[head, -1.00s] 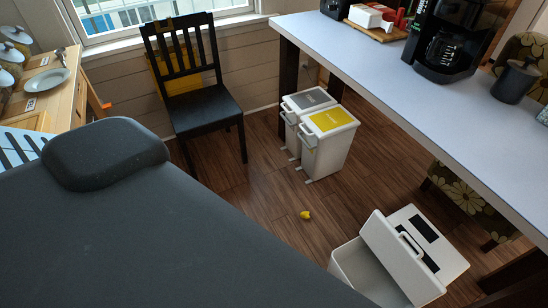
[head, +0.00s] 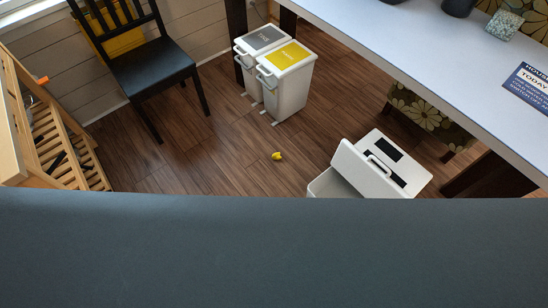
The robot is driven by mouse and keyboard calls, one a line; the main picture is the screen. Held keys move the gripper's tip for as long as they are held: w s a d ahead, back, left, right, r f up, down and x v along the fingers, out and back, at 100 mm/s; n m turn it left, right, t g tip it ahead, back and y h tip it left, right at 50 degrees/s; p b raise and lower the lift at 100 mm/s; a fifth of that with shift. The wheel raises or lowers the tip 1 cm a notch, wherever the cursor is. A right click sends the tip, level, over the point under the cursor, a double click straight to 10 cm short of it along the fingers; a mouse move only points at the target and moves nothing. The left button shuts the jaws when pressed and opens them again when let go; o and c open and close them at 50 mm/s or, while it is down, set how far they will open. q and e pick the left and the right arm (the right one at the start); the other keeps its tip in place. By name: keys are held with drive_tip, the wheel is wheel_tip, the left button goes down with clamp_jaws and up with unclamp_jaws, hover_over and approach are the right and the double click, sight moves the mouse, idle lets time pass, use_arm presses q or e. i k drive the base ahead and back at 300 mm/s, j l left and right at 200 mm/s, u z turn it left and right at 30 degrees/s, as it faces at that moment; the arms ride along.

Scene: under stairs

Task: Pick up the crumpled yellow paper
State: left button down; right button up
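The crumpled yellow paper (head: 277,156) is a small bright lump on the brown wooden floor, near the middle of the head view. It lies alone on bare boards, between the closed bins and the open white bin. Neither of my grippers shows in the head view. A large dark grey surface fills the lower part of the picture and hides the floor nearest me.
Two closed white bins, one with a yellow lid (head: 287,56) and one with a grey lid (head: 262,38), stand behind the paper. A white bin with its lid raised (head: 372,170) is at right. A black chair (head: 147,70), wooden rack (head: 62,145) and long table (head: 420,45) flank the open floor.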

sight(276, 156)
drive_tip(key=i+j+z, duration=0.15)
drive_tip(key=i+z, duration=0.35)
drive_tip(key=i+j+z, duration=0.25)
drive_tip(key=z, duration=0.25)
drive_tip(key=i+j+z, duration=0.5)
drive_tip(key=k+l, duration=0.05)
drive_tip(key=k, duration=0.05)
